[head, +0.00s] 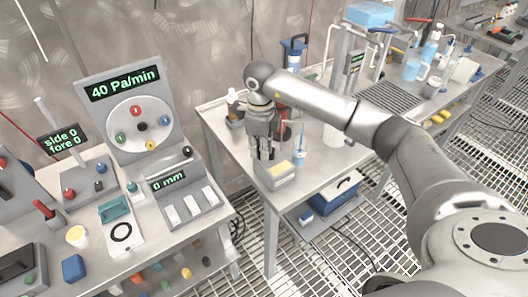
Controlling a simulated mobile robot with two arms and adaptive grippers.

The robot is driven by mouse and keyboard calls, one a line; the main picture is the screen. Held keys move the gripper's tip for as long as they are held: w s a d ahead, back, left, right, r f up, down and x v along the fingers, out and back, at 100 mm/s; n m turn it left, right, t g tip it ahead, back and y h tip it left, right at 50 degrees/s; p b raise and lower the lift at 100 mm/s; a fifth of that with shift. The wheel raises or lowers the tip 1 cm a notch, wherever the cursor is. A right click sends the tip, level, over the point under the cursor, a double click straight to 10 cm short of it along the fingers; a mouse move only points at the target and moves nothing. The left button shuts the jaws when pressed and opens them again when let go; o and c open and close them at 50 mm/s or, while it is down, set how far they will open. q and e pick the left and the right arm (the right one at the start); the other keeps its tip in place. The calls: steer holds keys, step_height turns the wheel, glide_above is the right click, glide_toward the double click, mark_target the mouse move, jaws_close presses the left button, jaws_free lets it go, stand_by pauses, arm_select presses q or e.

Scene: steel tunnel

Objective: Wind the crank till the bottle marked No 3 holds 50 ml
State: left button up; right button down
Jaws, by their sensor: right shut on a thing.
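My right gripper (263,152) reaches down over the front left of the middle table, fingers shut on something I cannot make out. Its fingertips are just above or at a grey box with a yellow top (279,170); I cannot tell if they touch. A small bottle or holder with blue parts (300,151) stands to the right of the box. Dark and red parts (284,130) show behind the gripper, partly hidden; I cannot tell whether they are the crank. No bottle marked No 3 and no ml reading can be made out. My left gripper is not in view.
On the left bench, a dial panel (141,125) reads "40 Pa/min" and a small display (169,180) reads "0 mm". A blue-topped device (294,52) stands behind my right arm. Bottles and a jug (411,70) crowd the far right. A blue crate (333,197) is under the middle table.

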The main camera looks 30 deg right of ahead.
steer(key=shift+w+m, duration=0.4)
steer(key=shift+m, duration=0.6)
steer(key=shift+b, duration=0.3)
steer(key=c, duration=1.4)
jaws_free()
steer(key=shift+o, duration=0.2)
step_height(320, 180, up, 12)
steer(key=shift+a, duration=0.1)
